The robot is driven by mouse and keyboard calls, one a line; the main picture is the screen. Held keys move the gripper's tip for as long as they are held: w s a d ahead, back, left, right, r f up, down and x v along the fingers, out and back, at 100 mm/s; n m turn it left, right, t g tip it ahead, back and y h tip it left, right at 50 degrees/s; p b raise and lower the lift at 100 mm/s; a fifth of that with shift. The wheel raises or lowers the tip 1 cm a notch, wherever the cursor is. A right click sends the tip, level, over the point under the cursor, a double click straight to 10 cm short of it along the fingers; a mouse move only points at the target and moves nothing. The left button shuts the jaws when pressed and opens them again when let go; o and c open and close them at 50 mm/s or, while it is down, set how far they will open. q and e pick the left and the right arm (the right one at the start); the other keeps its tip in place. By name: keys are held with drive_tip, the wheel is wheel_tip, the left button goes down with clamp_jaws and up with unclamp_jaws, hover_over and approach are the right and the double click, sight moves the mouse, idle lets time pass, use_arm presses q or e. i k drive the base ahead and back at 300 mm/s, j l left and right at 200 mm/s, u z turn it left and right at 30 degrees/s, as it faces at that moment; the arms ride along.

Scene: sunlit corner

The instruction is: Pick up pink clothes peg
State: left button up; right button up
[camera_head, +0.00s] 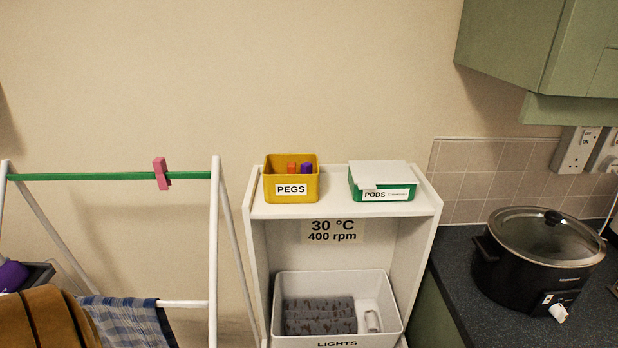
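A pink clothes peg (161,173) is clipped upright on the green top rail (90,177) of a white drying rack at the left. Part of it sticks up above the rail and part hangs below. Neither of my grippers shows in the head view, so nothing is seen near the peg.
A white shelf unit (262,210) holds a yellow PEGS box (291,189) with orange and purple pegs, a green PODS box (383,197) and a white LIGHTS bin (336,342). A blue checked cloth (128,320) hangs low on the rack. A slow cooker (535,262) stands on the right counter.

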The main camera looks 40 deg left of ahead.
sight(160, 164)
drive_tip(key=u, duration=2.1)
